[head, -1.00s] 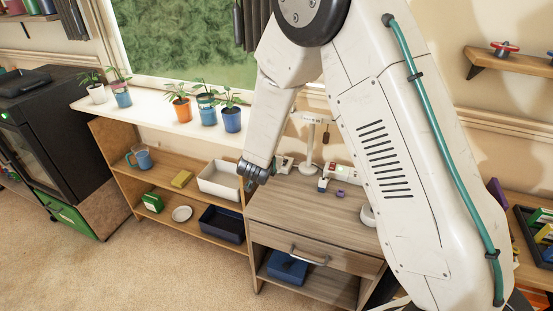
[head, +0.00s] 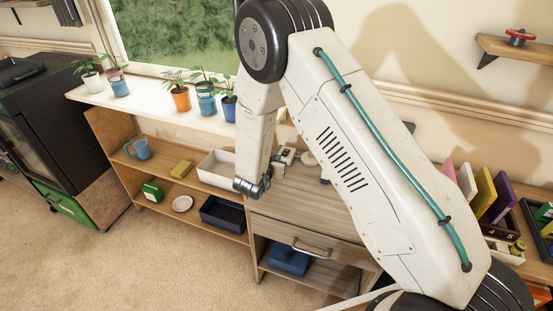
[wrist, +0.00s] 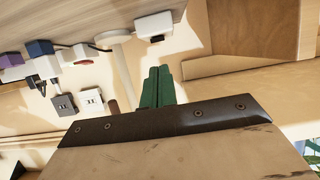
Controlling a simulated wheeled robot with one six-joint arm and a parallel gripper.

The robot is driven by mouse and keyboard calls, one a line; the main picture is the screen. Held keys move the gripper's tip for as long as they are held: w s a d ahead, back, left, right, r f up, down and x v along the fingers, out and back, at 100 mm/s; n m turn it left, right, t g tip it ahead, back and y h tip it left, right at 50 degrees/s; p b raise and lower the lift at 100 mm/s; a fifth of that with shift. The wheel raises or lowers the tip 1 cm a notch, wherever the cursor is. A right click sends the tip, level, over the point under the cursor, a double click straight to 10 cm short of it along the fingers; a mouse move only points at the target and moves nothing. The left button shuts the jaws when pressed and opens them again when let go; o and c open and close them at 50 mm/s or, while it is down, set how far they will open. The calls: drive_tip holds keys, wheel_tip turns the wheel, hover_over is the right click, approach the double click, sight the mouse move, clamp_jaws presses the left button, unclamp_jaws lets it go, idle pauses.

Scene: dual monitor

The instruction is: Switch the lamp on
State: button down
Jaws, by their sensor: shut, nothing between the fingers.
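The lamp's white round base (head: 309,158) shows on the wooden cabinet in the head view; my arm hides the rest of it there. In the wrist view, the lamp's pale base and post (wrist: 117,42) are left of the fingers, and a short brown piece like a pull handle (wrist: 113,107) hangs near them. My gripper (wrist: 158,76) has green fingers closed together, empty and apart from the lamp. In the head view my wrist is at the cabinet's left edge and the fingers are hard to make out. I cannot tell whether the lamp is lit.
Plugs on a power strip (wrist: 45,68) and wall sockets (wrist: 65,104) show in the wrist view, with a small white box (wrist: 153,27). The cabinet (head: 300,205) stands beside a shelf with a white tray (head: 217,169). Potted plants line the sill (head: 150,108).

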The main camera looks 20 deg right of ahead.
sight(286, 152)
drive_tip(key=x, duration=0.7)
drive_tip(key=shift+w+d+f, duration=0.1)
drive_tip(key=shift+w, duration=0.1)
drive_tip(key=shift+s+f, duration=0.15)
drive_tip(key=shift+f, duration=0.3)
drive_tip(key=shift+r, duration=0.15)
drive_tip(key=shift+r, duration=0.75)
